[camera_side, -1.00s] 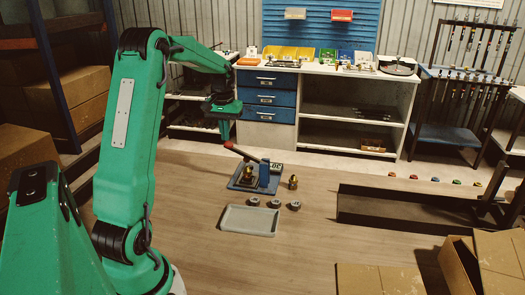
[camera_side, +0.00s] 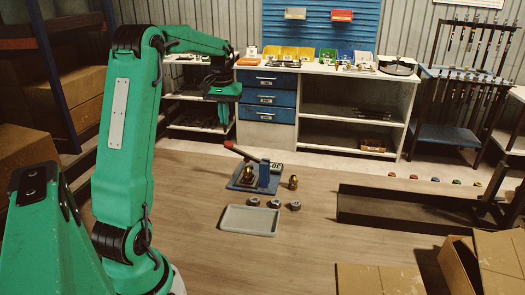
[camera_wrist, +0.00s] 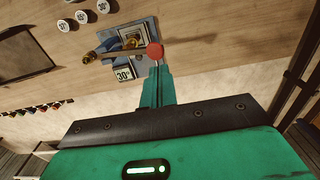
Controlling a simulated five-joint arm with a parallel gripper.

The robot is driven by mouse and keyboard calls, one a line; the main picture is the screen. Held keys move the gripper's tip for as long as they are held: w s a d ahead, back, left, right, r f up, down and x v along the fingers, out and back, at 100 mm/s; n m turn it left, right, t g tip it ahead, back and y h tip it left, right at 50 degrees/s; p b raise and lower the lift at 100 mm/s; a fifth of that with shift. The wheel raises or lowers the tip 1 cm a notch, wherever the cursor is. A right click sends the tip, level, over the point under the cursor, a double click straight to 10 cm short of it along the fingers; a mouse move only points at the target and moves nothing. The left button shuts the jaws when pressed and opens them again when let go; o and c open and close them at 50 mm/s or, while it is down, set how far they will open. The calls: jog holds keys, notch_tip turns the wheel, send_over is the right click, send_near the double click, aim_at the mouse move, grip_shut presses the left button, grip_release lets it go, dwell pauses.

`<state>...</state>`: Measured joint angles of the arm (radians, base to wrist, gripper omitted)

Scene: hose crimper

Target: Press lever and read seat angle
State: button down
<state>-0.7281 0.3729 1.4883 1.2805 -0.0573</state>
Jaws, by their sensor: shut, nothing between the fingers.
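The crimper has a blue base (camera_side: 243,185) and a lever (camera_side: 238,151) with a red grip, sloping up to the left in the side view. In the wrist view the grip's rounded red end (camera_wrist: 155,50) shows just past my fingertips. A white plate (camera_wrist: 124,74) on the crimper reads "30°". A brass fitting (camera_side: 248,174) sits in the crimper, and another (camera_side: 293,182) stands to its right. My gripper (camera_side: 222,124) is shut and empty, pointing down, above and left of the lever in the side view. Contact with the grip cannot be told from the wrist view.
Three numbered grey dies (camera_side: 274,203) lie in front of the crimper, with a grey tray (camera_side: 232,222) nearer. A long dark tray (camera_side: 400,207) lies to the right. Open cardboard boxes (camera_side: 462,265) stand at front right. A workbench (camera_side: 345,70) is behind. Floor left of the crimper is clear.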

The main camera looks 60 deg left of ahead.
jog(key=shift+r, duration=1)
jog(key=s+d+r+m+t+y, duration=0.1)
jog(key=d+r+m, duration=0.1)
jog(key=d, duration=0.7)
jog(key=s+d+r+m+t, duration=0.1)
jog(key=s+d+r+m, duration=0.15)
jog(key=d, duration=0.75)
jog(key=s+d+f+m+t, duration=0.1)
jog(key=s+d+f+m, duration=0.1)
jog(key=s+d, duration=0.3)
jog(key=s+d+f+m+t+h, duration=0.1)
jog(key=s+d+f+m+t, duration=0.1)
jog(key=s+d, duration=0.3)
jog(key=d, duration=0.3)
jog(key=shift+s+d+t, duration=0.15)
jog(key=shift+t, duration=0.15)
jog(key=shift+f+m, duration=0.1)
jog(key=shift+m, duration=0.15)
